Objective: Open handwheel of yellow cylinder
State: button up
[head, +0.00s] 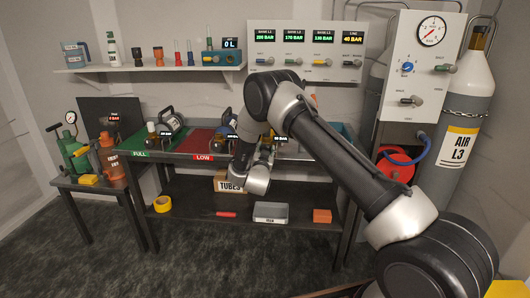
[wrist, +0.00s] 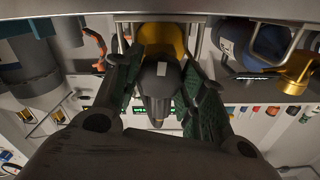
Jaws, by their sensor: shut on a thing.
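The yellow cylinder (wrist: 166,38) shows at the top middle of the wrist view, beyond my fingertips. Its dark handwheel (wrist: 158,82), with a small pale mark, lies in front of it between my fingers. My gripper (wrist: 160,64) is shut on the handwheel, with one green-padded finger on each side. In the head view my arm reaches over the bench and hides most of the yellow cylinder and the grip. I cannot tell how far the handwheel is turned.
The bench has a green FULL mat (head: 143,143) and a red LOW mat (head: 203,143). A dark cylinder with a handle (head: 171,122) stands on the left. In the wrist view, a blue cylinder (wrist: 268,45) is close on the right. A gauge panel (head: 305,50) hangs behind.

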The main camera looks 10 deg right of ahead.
jog(key=n, duration=1.8)
jog(key=shift+s+f+n, duration=0.1)
jog(key=shift+f+n, duration=0.05)
jog(key=shift+n, duration=0.45)
jog(key=o, duration=1)
jog(key=v, duration=1.2)
